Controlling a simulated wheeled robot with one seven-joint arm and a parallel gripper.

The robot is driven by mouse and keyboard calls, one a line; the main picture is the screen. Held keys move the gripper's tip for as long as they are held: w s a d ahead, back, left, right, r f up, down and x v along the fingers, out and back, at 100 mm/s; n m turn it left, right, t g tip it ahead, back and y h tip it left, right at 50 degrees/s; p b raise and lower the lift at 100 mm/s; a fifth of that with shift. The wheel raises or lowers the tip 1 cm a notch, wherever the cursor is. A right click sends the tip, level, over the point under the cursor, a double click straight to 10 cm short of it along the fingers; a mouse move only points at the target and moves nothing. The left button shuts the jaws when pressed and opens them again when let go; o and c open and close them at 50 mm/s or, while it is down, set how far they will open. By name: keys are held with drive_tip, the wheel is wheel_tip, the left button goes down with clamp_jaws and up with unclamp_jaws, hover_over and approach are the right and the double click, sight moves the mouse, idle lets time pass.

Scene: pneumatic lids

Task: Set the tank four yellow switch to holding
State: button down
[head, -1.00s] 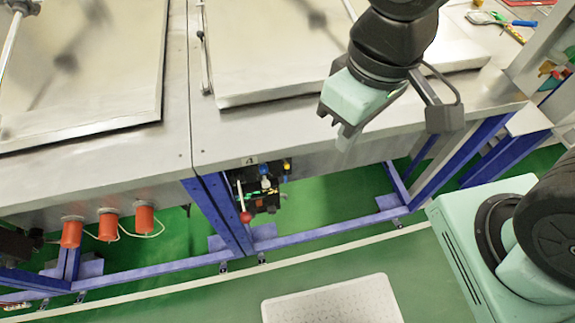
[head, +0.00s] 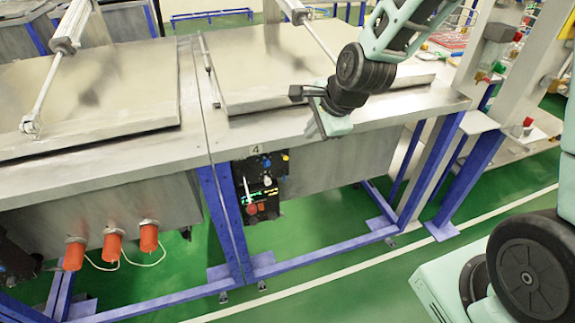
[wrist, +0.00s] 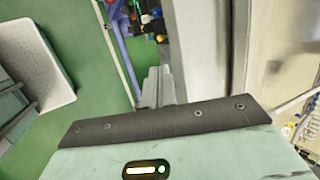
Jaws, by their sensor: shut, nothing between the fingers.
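The tank four control panel (head: 258,188) is a black box on the blue frame leg, under a label (head: 254,149) reading 4. The small yellow switch (head: 285,157) sits at its upper right edge; its setting is too small to read. A yellow part (wrist: 160,38) also shows beside the panel at the top of the wrist view. My gripper (head: 323,132) hangs at the table's front edge, up and to the right of the panel in the head view, apart from the switch. Its grey fingers (wrist: 154,88) are together and empty in the wrist view.
The steel table (head: 400,105) with a large lid (head: 270,75) lies behind and beside my gripper. Orange fittings (head: 112,246) with cables hang at the left. Green floor (head: 320,215) is open below the table.

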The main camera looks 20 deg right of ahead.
idle(0.3)
drive_tip(key=p, duration=0.2)
approach(284, 157)
drive_tip(key=d+x, duration=0.1)
drive_tip(key=x, duration=0.5)
drive_tip(key=shift+a+f, duration=0.3)
drive_tip(key=shift+f, duration=0.05)
drive_tip(key=shift+f, duration=0.1)
